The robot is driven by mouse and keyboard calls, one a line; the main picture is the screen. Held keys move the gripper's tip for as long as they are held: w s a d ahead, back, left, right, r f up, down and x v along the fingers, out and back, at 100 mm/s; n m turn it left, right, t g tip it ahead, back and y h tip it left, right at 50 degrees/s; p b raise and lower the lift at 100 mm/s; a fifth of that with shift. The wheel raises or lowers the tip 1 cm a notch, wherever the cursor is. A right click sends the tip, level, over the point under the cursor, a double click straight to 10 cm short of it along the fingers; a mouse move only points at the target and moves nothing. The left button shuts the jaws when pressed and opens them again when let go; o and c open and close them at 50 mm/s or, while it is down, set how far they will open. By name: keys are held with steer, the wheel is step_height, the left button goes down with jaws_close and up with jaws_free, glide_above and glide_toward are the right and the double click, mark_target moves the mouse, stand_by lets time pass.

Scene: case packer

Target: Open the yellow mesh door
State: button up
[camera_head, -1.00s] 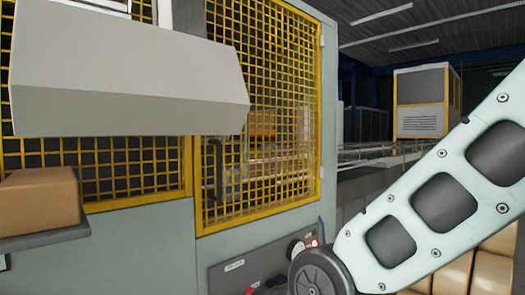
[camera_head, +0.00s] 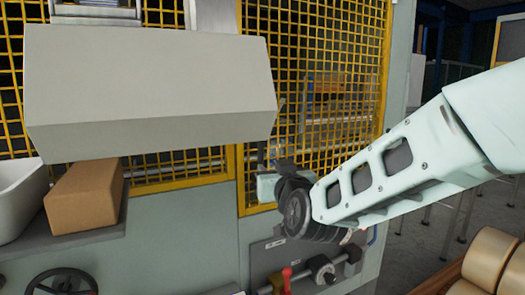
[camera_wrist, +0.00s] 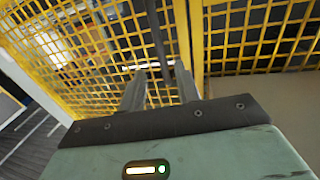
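The yellow mesh door (camera_head: 335,120) stands in the grey machine front and looks closed. Its dark vertical handle (camera_wrist: 157,40) shows in the wrist view, near a yellow upright of the frame. In the head view my gripper (camera_head: 268,180) is at the lower left of the door, and it and my wrist hide most of the handle. In the wrist view my gripper (camera_wrist: 160,82) has its two fingers apart, with the lower end of the handle between them in the picture. I see a gap on both sides of the bar and cannot tell the depth.
A grey hood (camera_head: 150,90) juts out left of the door. Below it, a cardboard box (camera_head: 85,195) sits on a shelf beside a white bin (camera_head: 18,195). A panel with a red-handled lever (camera_head: 286,280) is under the door. Rollers (camera_head: 490,258) lie at the lower right.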

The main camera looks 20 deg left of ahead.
mark_target(261, 159)
steer(key=p+x, duration=0.4)
steer(key=x, duration=0.6)
steer(key=shift+w+a, duration=0.25)
steer(key=shift+a, duration=0.05)
jaws_close()
